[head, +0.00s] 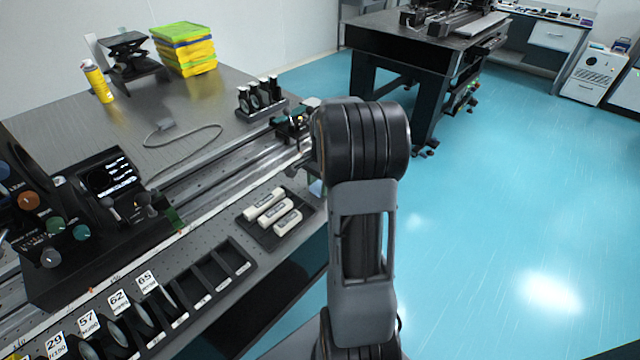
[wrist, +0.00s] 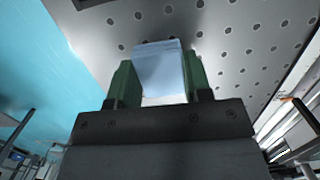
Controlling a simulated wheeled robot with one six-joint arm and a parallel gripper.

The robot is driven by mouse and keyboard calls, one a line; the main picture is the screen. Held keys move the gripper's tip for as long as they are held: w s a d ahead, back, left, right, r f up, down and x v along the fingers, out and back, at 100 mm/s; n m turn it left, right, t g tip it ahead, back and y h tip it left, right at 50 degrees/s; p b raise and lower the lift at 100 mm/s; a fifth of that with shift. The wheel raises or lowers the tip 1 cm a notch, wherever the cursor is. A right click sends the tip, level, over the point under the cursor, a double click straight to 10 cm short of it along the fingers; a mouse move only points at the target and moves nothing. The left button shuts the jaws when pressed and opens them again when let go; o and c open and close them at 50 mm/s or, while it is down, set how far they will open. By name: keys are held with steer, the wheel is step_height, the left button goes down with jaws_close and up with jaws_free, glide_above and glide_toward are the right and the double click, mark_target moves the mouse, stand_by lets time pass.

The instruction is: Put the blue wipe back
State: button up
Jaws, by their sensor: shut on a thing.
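The blue wipe (wrist: 160,70) is a pale blue block between the two green fingers of my gripper (wrist: 158,78) in the wrist view. My gripper is shut on it, with a finger on each side. The perforated metal table top (wrist: 235,45) shows behind the wipe; I cannot tell the gap between them. In the head view my arm hides most of the gripper. A small pale blue patch, probably the wipe (head: 317,187), shows just left of my arm by the table's right edge.
A black tray (head: 246,226) with white labelled pieces lies near the table's front edge. A slotted lens rack (head: 236,258), a rail (head: 225,165) and small optics mounts (head: 260,97) stand nearby. Yellow and green boxes (head: 185,48) are stacked at the back. Blue floor (head: 490,200) is clear on the right.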

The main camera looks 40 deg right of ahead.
steer(key=shift+f, duration=0.1)
steer(key=o, duration=0.9)
step_height(320, 180, up, 11)
steer(key=d+p, duration=0.1)
steer(key=p, duration=0.1)
steer(key=s+a+n+t, duration=0.1)
steer(key=s+a+n, duration=0.5)
steer(key=a+n, duration=0.2)
steer(key=s+a+f+n+t+h, duration=0.1)
steer(key=s+a+n, duration=0.5)
steer(key=a, duration=0.7)
steer(key=shift+a+f+n+t, duration=0.25)
steer(key=shift+n+t, duration=0.35)
steer(key=shift+n, duration=0.4)
